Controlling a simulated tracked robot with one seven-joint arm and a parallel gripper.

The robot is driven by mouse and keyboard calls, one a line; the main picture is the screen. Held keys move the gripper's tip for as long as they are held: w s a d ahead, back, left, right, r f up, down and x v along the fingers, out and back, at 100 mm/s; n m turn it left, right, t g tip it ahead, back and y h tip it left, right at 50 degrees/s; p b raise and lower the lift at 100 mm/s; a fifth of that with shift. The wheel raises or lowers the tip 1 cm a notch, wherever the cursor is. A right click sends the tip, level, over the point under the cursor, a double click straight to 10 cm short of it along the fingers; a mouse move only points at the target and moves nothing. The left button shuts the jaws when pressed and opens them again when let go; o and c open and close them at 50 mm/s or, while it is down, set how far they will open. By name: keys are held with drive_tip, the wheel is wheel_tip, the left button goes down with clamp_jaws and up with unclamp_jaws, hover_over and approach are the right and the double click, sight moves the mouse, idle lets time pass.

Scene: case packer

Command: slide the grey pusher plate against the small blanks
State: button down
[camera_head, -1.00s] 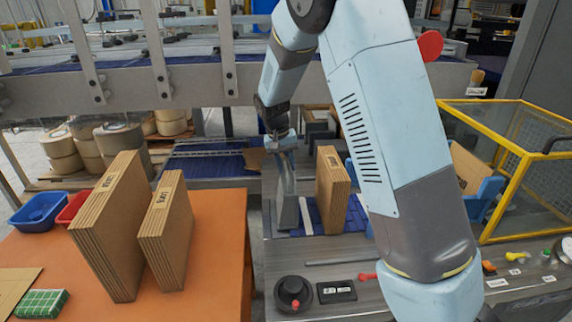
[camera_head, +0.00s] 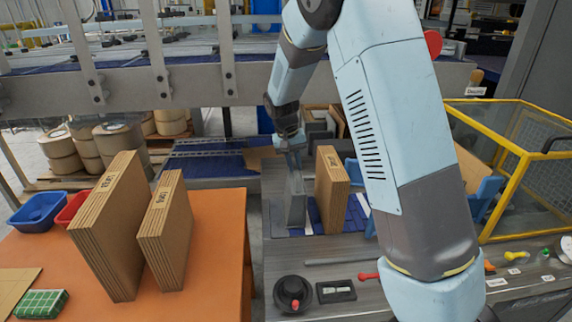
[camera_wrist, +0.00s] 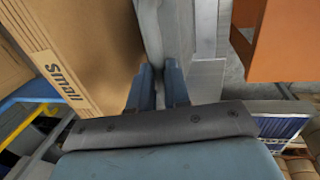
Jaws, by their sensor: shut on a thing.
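The grey pusher plate (camera_head: 296,208) stands upright on the machine bed, left of the small blanks (camera_head: 332,190). The blanks are an upright brown cardboard stack. In the wrist view the blanks (camera_wrist: 85,50) carry the word "Small" and lie left of the pusher plate (camera_wrist: 178,30). My gripper (camera_head: 292,150) is shut on the upper part of the plate; its fingers also show in the wrist view (camera_wrist: 157,88). In the head view a narrow strip of blue bed shows between plate and blanks near the base. Contact higher up is hard to tell.
Two more cardboard stacks (camera_head: 118,225) (camera_head: 166,230) stand on the orange table (camera_head: 215,290) at left. A yellow-framed guard (camera_head: 515,150) stands at right. A black knob (camera_head: 293,292) and a dark panel (camera_head: 336,291) sit on the machine's front.

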drive_tip(key=d, duration=0.6)
drive_tip(key=shift+a, duration=0.1)
drive_tip(key=c, duration=1.1)
unclamp_jaws()
drive_tip(key=shift+r, duration=0.15)
wheel_tip(320, 180, up, 13)
drive_tip(key=a, duration=0.2)
drive_tip(key=shift+a, duration=0.35)
drive_tip(key=shift+r, duration=0.1)
